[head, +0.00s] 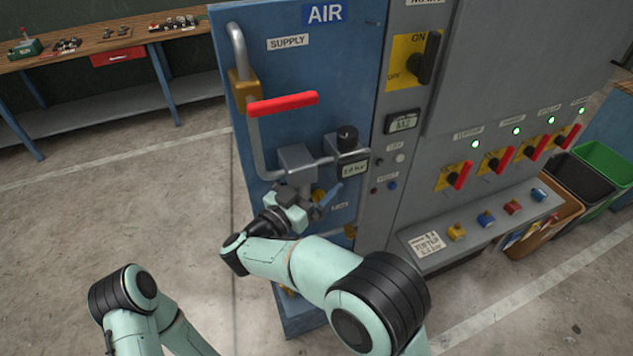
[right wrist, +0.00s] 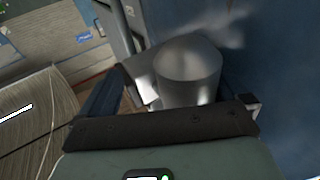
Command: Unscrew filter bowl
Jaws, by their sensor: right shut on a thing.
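The filter bowl (right wrist: 190,72) is a smooth grey metal cylinder in the right wrist view. My right gripper is shut on it, with a dark finger on the left and the other finger's tip just showing at right. In the head view my right gripper (head: 300,207) is just under the grey filter block (head: 297,162) on the blue AIR panel (head: 345,75). There the gripper and arm hide most of the bowl. A faint whitish haze (right wrist: 238,22) shows beside the bowl in the right wrist view. My left gripper is out of view.
A red lever (head: 283,103) lies nearly level across the supply pipe (head: 256,140). A regulator with a black knob (head: 347,138) and small gauge is right of the filter block. A grey cabinet with switches stands at right. Open floor lies left, before a workbench (head: 115,42).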

